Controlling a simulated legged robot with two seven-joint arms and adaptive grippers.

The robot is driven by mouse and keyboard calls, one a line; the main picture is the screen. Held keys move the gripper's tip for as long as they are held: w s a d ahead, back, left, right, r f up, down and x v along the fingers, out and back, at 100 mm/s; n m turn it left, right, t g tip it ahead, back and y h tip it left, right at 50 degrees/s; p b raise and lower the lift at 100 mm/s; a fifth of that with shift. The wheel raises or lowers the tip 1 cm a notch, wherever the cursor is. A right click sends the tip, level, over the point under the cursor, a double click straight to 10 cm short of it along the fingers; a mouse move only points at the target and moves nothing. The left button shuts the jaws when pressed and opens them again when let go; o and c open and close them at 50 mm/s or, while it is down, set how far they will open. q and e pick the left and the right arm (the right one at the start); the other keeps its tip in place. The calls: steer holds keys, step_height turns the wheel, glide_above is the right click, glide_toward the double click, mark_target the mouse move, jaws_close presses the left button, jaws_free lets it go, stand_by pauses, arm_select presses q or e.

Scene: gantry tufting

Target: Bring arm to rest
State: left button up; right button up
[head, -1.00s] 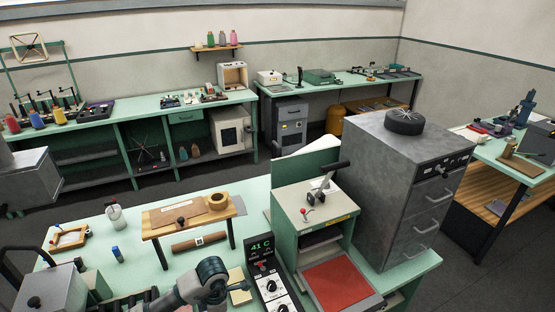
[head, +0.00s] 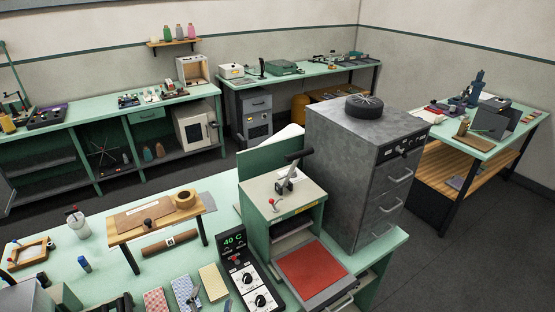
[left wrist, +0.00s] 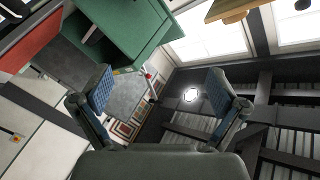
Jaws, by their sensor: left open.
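My left gripper shows in the left wrist view (left wrist: 160,90) with its two blue-padded fingers spread wide and nothing between them. In the head view only the tips of my left gripper (head: 210,301) show at the bottom edge, by the colored swatches; the rest of the arm is out of frame. In the left wrist view a green cabinet-like housing (left wrist: 120,28) lies beyond the fingers, and the view is tilted. My right gripper is in neither view.
The green bench holds a press with a red pad (head: 312,271), a controller reading 40 C (head: 248,272), a small wooden stand (head: 152,215) and a white jar (head: 78,226). A grey drawer cabinet (head: 345,165) stands behind the press. Grey floor is open at right.

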arm_select(q)
steer(key=s+a+f+n+g, duration=0.1)
steer(key=s+f+g, duration=0.1)
steer(key=f, duration=0.3)
steer(key=s+a+f+n+g+y, duration=0.1)
steer(key=s+f+n+g, duration=0.1)
steer(key=s+f+g, duration=0.1)
steer(key=s+a+f+n+g+y, duration=0.1)
steer(key=s+a+f+n+g, duration=0.1)
steer(key=s+f, duration=0.3)
steer(key=shift+s+f+g, duration=0.15)
steer(key=shift+f+g, duration=0.45)
steer(key=shift+f, duration=0.2)
steer(key=s+d+f+n+g+h, duration=0.15)
steer(key=s+f+g, duration=0.45)
steer(key=s, duration=0.7)
step_height(320, 180, down, 26)
steer(key=s+f+g, duration=0.1)
steer(key=s+a+f, duration=0.2)
steer(key=s+f, duration=0.6)
steer(key=s, duration=0.1)
steer(key=s+a+f+g, duration=0.1)
steer(key=s+f, duration=0.7)
steer(key=s, duration=0.1)
steer(key=shift+a+g+b, duration=0.3)
steer(key=shift+a, duration=0.05)
steer(key=shift+f+y, duration=0.1)
steer(key=shift+y, duration=0.15)
